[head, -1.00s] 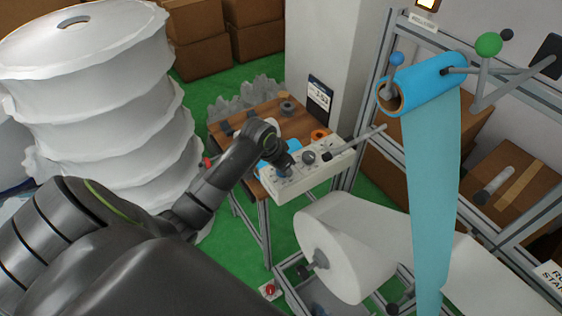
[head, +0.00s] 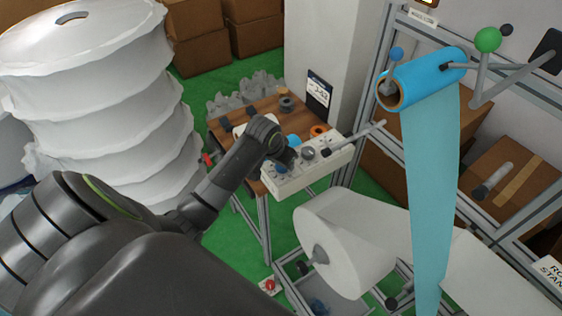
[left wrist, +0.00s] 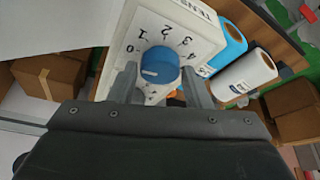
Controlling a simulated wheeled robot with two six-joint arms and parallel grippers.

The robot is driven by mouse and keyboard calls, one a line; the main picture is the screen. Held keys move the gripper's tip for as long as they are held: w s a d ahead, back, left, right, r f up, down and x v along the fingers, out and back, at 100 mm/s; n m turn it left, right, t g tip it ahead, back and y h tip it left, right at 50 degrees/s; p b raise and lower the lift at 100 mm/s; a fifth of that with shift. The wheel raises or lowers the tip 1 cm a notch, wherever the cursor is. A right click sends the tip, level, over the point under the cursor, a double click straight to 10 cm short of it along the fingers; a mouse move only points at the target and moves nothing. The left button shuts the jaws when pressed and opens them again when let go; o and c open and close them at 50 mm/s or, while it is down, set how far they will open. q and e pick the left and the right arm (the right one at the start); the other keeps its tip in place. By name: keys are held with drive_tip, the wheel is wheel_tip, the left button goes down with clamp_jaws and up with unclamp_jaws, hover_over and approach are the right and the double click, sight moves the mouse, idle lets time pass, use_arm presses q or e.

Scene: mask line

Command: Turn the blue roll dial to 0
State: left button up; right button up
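The blue dial (left wrist: 160,66) sits on a white panel face with printed numbers 0 to 4 around it, in the left wrist view. Its white pointer mark faces left, near the 0 side; the exact reading is hard to tell. My left gripper (left wrist: 160,78) has one finger on each side of the dial, with small gaps apparent; contact cannot be told. In the head view the left gripper (head: 285,160) is over the white control box (head: 318,165), partly hiding the dial. My right gripper is not in view.
The box stands at the edge of a wooden table (head: 240,130). To the right are a large white roll (head: 345,235), a blue roll (head: 425,78) with a hanging sheet and a metal frame (head: 365,125). Stacked white rolls (head: 95,100) stand at left.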

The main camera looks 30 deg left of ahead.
use_arm(q)
drive_tip(key=shift+o, duration=1.3)
drive_tip(key=shift+s+r, duration=0.25)
drive_tip(key=shift+r, duration=0.35)
drive_tip(key=v, duration=1.6)
drive_tip(key=shift+b, duration=0.45)
